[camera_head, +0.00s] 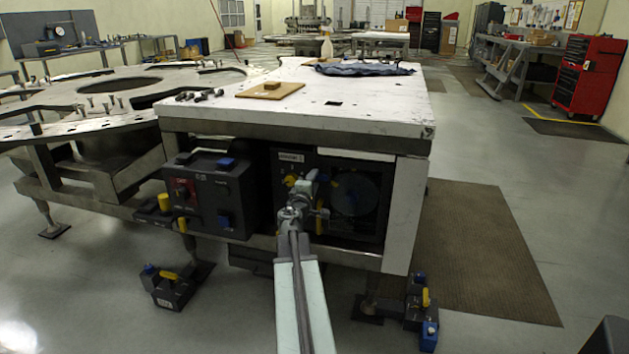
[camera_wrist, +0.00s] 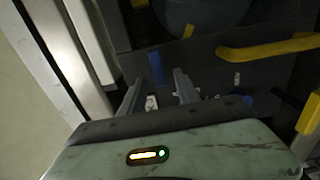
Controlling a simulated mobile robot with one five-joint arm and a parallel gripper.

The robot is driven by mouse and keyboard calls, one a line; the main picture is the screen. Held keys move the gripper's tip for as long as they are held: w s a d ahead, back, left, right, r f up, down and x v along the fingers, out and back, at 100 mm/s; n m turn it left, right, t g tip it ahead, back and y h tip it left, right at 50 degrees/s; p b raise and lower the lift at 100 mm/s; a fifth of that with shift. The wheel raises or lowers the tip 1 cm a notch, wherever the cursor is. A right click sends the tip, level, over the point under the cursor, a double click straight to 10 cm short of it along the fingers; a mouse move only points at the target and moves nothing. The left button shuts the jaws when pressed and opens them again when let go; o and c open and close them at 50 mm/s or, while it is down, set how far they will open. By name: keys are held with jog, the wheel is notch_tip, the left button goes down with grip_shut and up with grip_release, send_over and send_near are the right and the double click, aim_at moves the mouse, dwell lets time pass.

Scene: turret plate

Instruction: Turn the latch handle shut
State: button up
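My gripper (camera_head: 300,197) is in front of the dark panel (camera_head: 372,228) under the white-topped table. In the wrist view its two fingers (camera_wrist: 159,80) stand apart with a gap between them, and I see nothing clamped there. A blue part (camera_wrist: 155,69) shows between and beyond the fingers; I cannot tell whether they touch it. A long yellow handle (camera_wrist: 266,47) lies to the right of the fingers, apart from them. In the head view a yellow handle (camera_head: 320,220) shows beside my gripper. I cannot tell for sure which part is the latch handle; my arm hides some of the panel.
A dark control box (camera_head: 210,195) with blue and yellow parts is left of my gripper. The table top (camera_head: 370,100) overhangs the panel, and a white side panel (camera_head: 405,215) closes the right. Dark feet with clamps stand below. The brown mat (camera_head: 480,250) is clear.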

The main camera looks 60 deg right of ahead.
jog(key=v, duration=0.6)
jog(key=shift+a, duration=0.2)
